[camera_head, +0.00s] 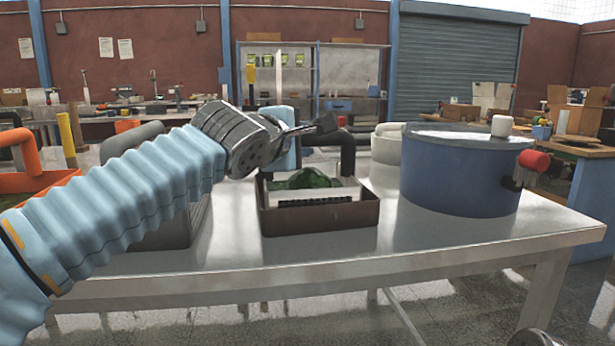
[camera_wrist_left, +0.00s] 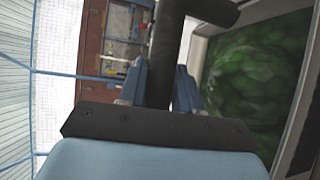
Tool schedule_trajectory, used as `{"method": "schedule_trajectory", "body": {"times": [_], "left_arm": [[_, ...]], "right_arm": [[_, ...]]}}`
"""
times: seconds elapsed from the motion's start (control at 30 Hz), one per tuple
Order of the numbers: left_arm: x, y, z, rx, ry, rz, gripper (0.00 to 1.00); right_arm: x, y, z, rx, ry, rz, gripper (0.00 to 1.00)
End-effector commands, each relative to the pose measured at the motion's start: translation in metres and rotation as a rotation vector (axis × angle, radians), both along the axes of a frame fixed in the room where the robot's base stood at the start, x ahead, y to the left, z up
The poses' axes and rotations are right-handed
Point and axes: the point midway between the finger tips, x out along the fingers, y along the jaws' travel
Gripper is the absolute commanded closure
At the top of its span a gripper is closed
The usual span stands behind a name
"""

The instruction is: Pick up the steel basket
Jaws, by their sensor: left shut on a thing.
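A brown, box-shaped basket (camera_head: 320,220) with a dark handle (camera_head: 347,152) and green contents stands near the middle of the table in the head view. It appears to rest on the tabletop. My left gripper (camera_head: 322,126) is above it, shut on the dark handle. In the left wrist view the handle (camera_wrist_left: 165,45) runs between the fingers, with the green contents (camera_wrist_left: 250,75) to the right. A grey basket (camera_head: 175,234) with a grey handle (camera_head: 130,140) stands to the left, partly hidden behind my left arm.
A large blue drum (camera_head: 460,180) with a red knob (camera_head: 533,160) stands to the right on the table (camera_head: 420,245). An orange basket (camera_head: 25,183) is at the far left. A white round container (camera_head: 385,148) stands behind. The table's front strip is clear.

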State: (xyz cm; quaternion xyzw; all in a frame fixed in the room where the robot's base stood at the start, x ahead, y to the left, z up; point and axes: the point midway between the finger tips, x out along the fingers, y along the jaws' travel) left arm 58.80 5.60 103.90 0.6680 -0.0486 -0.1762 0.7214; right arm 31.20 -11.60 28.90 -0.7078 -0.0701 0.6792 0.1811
Motion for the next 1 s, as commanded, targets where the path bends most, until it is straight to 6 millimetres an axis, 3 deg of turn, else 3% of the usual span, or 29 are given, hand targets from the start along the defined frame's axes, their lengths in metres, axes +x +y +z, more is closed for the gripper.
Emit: {"method": "schedule_trajectory", "body": {"times": [0.27, 0.53, 0.9, 1.0], "left_arm": [[0.0, 0.0, 0.004, 0.0, -0.001, -0.001, 1.0], [0.0, 0.0, 0.039, -0.004, -0.004, 0.0, 1.0], [-0.054, -0.005, 0.098, -0.003, -0.005, -0.002, 1.0], [-0.078, -0.007, 0.102, -0.004, -0.007, -0.003, 1.0]], "right_arm": [[0.0, 0.0, 0.002, 0.0, 0.001, 0.0, 0.57], [-0.002, 0.005, 0.021, 0.009, 0.004, 0.009, 0.57], [-0.003, 0.008, 0.03, 0.013, 0.006, 0.015, 0.57], [-0.003, 0.007, 0.018, 0.011, 0.005, 0.012, 0.57]]}}
